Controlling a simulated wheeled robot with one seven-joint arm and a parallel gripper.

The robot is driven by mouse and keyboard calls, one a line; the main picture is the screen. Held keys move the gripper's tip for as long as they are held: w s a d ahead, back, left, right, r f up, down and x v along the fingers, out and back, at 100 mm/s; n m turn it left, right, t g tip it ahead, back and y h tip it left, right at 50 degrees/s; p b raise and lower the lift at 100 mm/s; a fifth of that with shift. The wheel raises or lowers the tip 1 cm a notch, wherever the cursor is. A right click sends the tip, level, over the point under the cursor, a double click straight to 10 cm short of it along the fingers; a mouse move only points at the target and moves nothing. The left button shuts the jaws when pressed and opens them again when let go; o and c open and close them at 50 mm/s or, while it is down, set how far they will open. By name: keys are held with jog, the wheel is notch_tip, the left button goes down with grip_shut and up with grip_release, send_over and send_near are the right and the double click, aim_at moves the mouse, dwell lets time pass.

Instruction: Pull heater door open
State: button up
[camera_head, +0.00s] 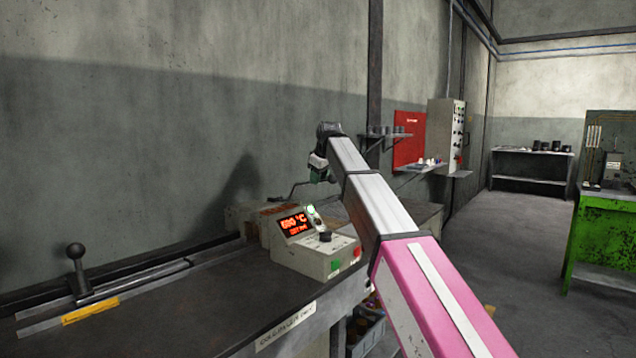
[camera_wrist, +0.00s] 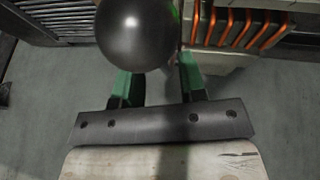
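In the wrist view, a dark, shiny ball knob (camera_wrist: 137,30) covers the tip of the left green finger. My gripper (camera_wrist: 160,70) has its two green fingers apart, with a visible gap between them; whether either touches the knob or a stem under it is hidden. Heater coils (camera_wrist: 240,28) glow orange at the upper right. In the head view, my gripper (camera_head: 318,168) points down behind the control box, close to a low, worn, pale block (camera_head: 245,215) that may be the heater. I cannot make out the door itself in the head view.
A control box (camera_head: 318,258) with a red temperature display stands on the dark bench (camera_head: 190,315) before the gripper. A ball-topped lever (camera_head: 78,270) rises at the bench's left. A wall shelf (camera_head: 385,137) and grey cabinet (camera_head: 446,130) are beyond.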

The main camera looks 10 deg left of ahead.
jog(key=shift+x, duration=1.05)
grip_shut()
jog(key=shift+w+a+r, duration=0.15)
jog(key=shift+r, duration=0.05)
